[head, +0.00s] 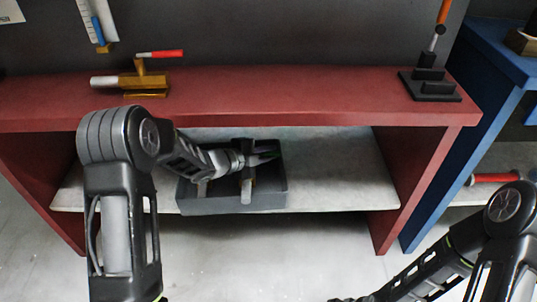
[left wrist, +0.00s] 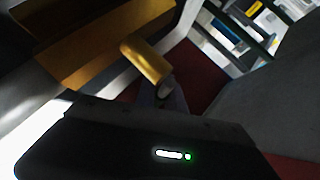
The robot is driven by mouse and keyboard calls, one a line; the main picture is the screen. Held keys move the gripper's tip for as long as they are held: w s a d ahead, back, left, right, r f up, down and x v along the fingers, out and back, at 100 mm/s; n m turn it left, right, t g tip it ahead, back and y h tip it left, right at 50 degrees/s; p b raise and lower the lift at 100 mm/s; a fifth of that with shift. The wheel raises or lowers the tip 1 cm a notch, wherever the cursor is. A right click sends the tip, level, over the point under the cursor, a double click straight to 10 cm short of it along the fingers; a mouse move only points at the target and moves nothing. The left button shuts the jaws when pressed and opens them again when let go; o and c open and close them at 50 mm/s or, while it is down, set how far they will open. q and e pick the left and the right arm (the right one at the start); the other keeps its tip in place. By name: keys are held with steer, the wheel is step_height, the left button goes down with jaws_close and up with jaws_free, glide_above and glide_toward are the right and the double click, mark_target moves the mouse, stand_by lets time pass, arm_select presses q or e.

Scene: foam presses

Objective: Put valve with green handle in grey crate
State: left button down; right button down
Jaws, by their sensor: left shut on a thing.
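The grey crate (head: 235,203) stands on the light lower shelf under the red bench in the head view. My left gripper (head: 258,160) reaches down over the crate, at its inside or just above its rim. It is shut on the valve with green handle; a dark greenish strip (head: 266,153) shows at the fingers. In the left wrist view the valve's brass body (left wrist: 148,60) shows close up in shadow, tilted. Its handle is mostly hidden there. I cannot tell whether the valve touches the crate. My right gripper (head: 348,299) is barely in view at the bottom edge.
On the red bench top (head: 290,90) are a brass valve with a red handle (head: 140,78) and a black toggle clamp (head: 430,84) with an orange handle. The shelf right of the crate (head: 340,170) is clear. A blue bench (head: 495,60) stands at the right.

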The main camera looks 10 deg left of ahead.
arm_select(q)
steer(key=shift+f, duration=0.15)
steer(key=c, duration=1.4)
jaws_free()
steer(key=p+v, duration=0.3)
steer(key=v, duration=0.9)
steer(key=shift+s, duration=0.1)
